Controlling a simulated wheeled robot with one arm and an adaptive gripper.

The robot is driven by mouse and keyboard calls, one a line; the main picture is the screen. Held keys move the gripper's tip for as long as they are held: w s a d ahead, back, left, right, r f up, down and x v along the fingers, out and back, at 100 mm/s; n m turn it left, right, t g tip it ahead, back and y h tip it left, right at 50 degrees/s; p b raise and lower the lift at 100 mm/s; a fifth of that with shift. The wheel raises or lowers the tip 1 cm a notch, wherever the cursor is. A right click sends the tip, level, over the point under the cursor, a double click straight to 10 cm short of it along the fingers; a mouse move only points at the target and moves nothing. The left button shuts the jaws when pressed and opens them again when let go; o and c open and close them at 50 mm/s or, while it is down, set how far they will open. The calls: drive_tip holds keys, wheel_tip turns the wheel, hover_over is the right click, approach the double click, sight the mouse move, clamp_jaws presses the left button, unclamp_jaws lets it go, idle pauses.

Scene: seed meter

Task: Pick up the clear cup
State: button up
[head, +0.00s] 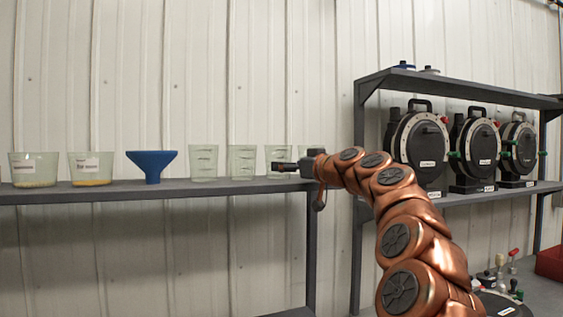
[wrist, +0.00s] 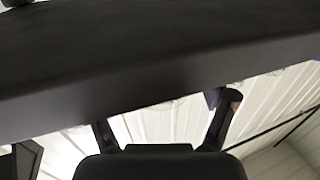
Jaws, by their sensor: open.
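Several clear cups stand upright in a row on the dark shelf (head: 120,192) in the head view: a left one (head: 203,163), a middle one (head: 241,163) and one further right (head: 279,153). Which of them the task names, I cannot tell. No cup is clearly seen there.
A blue funnel (head: 152,165) and two labelled clear containers, one (head: 91,165) and another (head: 34,168), stand left of the cups. A rack (head: 460,83) with several black round meters (head: 420,145) is at right. The dark shelf's edge (wrist: 150,60) crosses the wrist view closely.

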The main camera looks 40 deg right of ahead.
drive_tip(key=shift+w+a+r+p, duration=0.15)
drive_tip(key=shift+w+p, duration=0.7)
drive_tip(key=shift+w, duration=1.1)
drive_tip(key=shift+c, duration=0.2)
drive_tip(key=c, duration=0.6)
drive_tip(key=shift+r+b, duration=0.15)
drive_tip(key=shift+b, duration=0.15)
